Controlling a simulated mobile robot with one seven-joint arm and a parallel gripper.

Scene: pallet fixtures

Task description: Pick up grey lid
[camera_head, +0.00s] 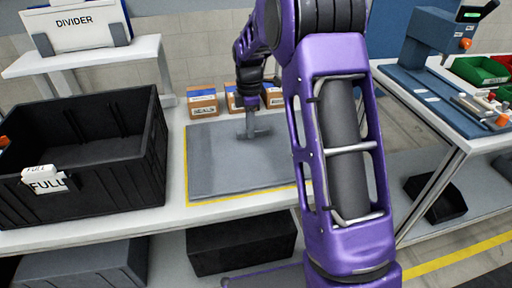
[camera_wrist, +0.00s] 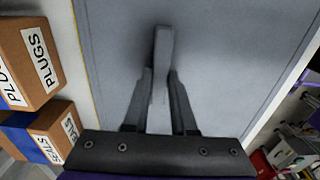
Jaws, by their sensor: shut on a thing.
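The grey lid (camera_head: 230,170) is a flat panel lying on the white table, inside a yellow outline. In the wrist view the lid (camera_wrist: 235,50) fills most of the picture, with a raised bar handle (camera_wrist: 162,45) in the middle. My gripper (camera_head: 250,130) points down at the far half of the lid. In the wrist view my gripper (camera_wrist: 160,85) has its two fingers on either side of the handle, shut on it. My arm hides the lid's right edge in the head view. I cannot tell whether the lid is clear of the table.
A black crate (camera_head: 150,150) with a FULL tag (camera_head: 45,181) stands left of the lid. Small cardboard boxes (camera_head: 202,103) stand behind it, labelled PLUGS (camera_wrist: 38,60) and SEALS in the wrist view. A blue bench (camera_head: 430,95) is at the right, a DIVIDER rack (camera_head: 75,28) back left.

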